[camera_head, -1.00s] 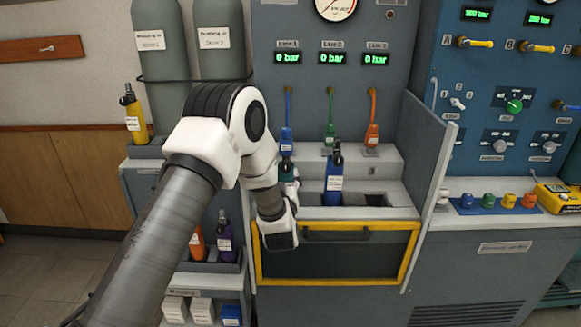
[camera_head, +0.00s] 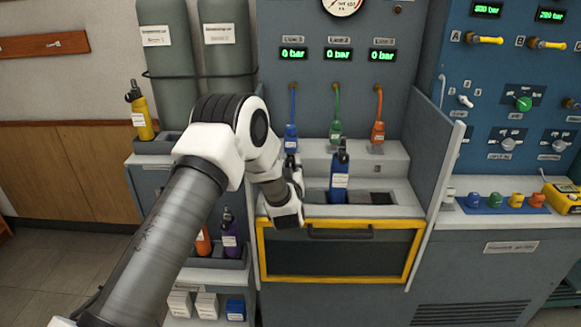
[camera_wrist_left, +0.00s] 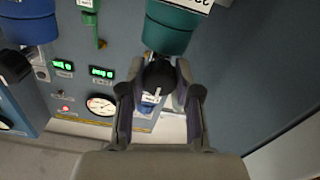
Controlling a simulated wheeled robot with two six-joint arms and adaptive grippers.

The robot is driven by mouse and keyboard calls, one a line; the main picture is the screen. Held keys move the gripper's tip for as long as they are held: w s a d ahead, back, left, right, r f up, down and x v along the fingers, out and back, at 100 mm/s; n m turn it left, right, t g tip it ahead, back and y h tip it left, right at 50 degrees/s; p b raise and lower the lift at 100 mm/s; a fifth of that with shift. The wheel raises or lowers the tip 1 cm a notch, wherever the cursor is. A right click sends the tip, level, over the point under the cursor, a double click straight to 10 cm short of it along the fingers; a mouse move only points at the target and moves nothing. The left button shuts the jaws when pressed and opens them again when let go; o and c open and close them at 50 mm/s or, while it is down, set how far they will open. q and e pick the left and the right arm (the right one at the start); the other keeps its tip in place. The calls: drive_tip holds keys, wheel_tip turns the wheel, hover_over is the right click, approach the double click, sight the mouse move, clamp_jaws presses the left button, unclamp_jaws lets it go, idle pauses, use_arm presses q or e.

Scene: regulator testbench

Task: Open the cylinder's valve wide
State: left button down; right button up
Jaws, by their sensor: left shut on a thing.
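A teal cylinder (camera_wrist_left: 172,28) with a black round valve knob (camera_wrist_left: 158,76) fills the top middle of the left wrist view, which appears upside down. My left gripper (camera_wrist_left: 160,100) is shut on this knob, with one finger on each side. In the head view my left gripper (camera_head: 288,210) is at the left end of the bench's slots; my arm hides the teal cylinder there. A blue cylinder (camera_head: 339,182) stands upright in the slot to the right; it also shows in the wrist view (camera_wrist_left: 28,28). My right gripper is out of view.
Blue (camera_head: 291,138), green (camera_head: 336,130) and orange (camera_head: 378,131) connectors hang on hoses behind the slots. The displays above read 0 bar. A yellow-framed panel (camera_head: 338,281) is below, and a grey side wall (camera_head: 437,150) stands right. A yellow cylinder (camera_head: 141,115) stands left.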

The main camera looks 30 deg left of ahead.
use_arm(q)
drive_tip(key=shift+f+n+b, duration=0.2)
drive_tip(key=shift+n+b, duration=0.7)
drive_tip(key=shift+b, duration=0.2)
drive_tip(key=n+b, duration=1)
drive_tip(key=b, duration=0.2)
drive_tip(key=shift+f+n, duration=0.1)
drive_tip(key=shift+n, duration=0.2)
drive_tip(key=n+b, duration=0.9)
drive_tip(key=b, duration=0.3)
drive_tip(key=shift+n, duration=0.3)
drive_tip(key=shift+r+n+b, duration=0.2)
drive_tip(key=shift+n+b, duration=0.8)
drive_tip(key=shift+b, duration=0.2)
drive_tip(key=c, duration=0.8)
unclamp_jaws()
